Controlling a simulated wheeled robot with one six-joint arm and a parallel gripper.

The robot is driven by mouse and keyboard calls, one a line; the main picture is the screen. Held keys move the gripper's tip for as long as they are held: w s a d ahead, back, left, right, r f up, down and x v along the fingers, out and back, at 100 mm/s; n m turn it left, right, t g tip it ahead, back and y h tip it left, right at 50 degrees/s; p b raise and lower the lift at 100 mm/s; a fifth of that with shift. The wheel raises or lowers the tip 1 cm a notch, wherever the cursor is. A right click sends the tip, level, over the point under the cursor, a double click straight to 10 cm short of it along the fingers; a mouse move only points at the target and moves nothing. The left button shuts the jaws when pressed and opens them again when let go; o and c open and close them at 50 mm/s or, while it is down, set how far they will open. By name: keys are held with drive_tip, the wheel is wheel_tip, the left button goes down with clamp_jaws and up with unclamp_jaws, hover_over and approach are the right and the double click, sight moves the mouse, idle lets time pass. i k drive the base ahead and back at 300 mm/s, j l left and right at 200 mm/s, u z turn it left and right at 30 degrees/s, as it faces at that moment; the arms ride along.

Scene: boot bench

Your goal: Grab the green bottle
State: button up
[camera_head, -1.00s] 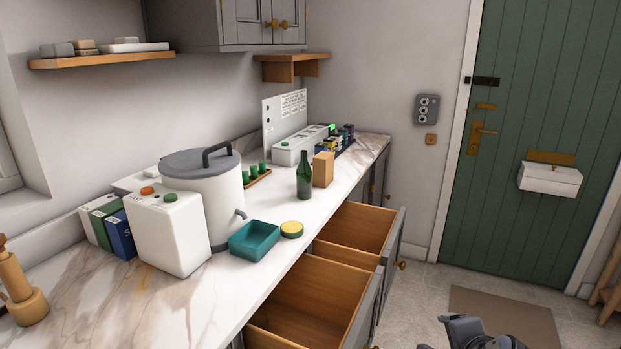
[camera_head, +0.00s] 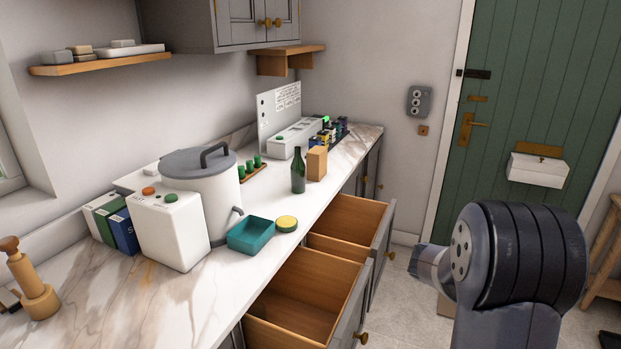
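The green bottle (camera_head: 298,173) stands upright on the marble counter (camera_head: 190,301), near its front edge. It is dark green with a narrow neck. A small brown box (camera_head: 317,163) stands just behind and to the right of it. My arm shows large at the lower right, well apart from the bottle, over the floor. The gripper's fingers are not visible in this view.
Two drawers (camera_head: 311,290) (camera_head: 348,222) stand pulled open below the counter. A teal tray (camera_head: 251,236), a yellow-lidded tin (camera_head: 286,224) and a large white urn (camera_head: 211,195) stand left of the bottle. Green cups (camera_head: 257,160) sit behind.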

sight(298, 168)
drive_tip(key=i+l+u, duration=0.15)
drive_tip(key=u, duration=1.65)
drive_tip(key=l+u, duration=0.9)
drive_tip(key=l, duration=0.15)
drive_tip(key=k+l+u, duration=0.15)
drive_tip(key=l+u, duration=0.3)
drive_tip(key=k+l+u, duration=0.2)
drive_tip(key=l+u, duration=0.2)
drive_tip(key=k+l+u, duration=0.1)
drive_tip(key=k+l, duration=0.2)
drive_tip(key=l, duration=0.3)
drive_tip(key=k+l, duration=0.35)
drive_tip(key=l, duration=0.2)
drive_tip(key=k+l+u, duration=0.15)
drive_tip(key=k+l, duration=0.2)
drive_tip(key=l, duration=0.25)
drive_tip(key=k+l, duration=0.35)
drive_tip(key=l, duration=0.15)
drive_tip(key=l+u, duration=0.05)
